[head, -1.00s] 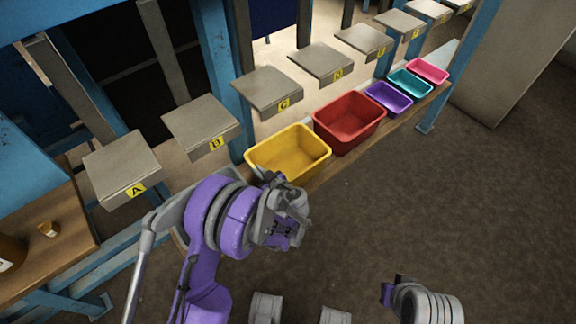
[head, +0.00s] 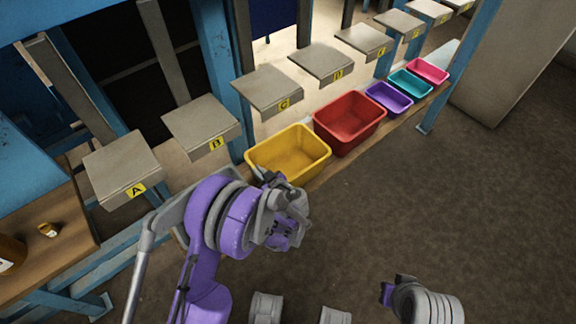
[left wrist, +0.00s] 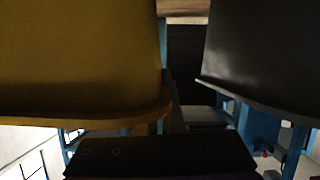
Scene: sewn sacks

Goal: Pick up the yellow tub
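The yellow tub (head: 290,152) stands upright and empty on the long wooden bench, left of the red tub (head: 349,122). My left gripper (head: 284,236) hangs just in front of the yellow tub's near side, below its rim in the picture; its fingers are small and dark, and their gap is unclear. In the left wrist view the yellow tub's wall and rim (left wrist: 80,108) fill the upper left, very close. A dark gripper part covers the bottom middle there. My right gripper (head: 388,293) is low at the right, away from the tubs, its fingers barely showing.
Purple (head: 389,98), teal (head: 410,83) and pink (head: 428,70) tubs continue along the bench. Labelled grey platforms stand behind. A dark tub-like thing (left wrist: 265,55) is close at right in the left wrist view. The floor (head: 460,200) at the right is clear.

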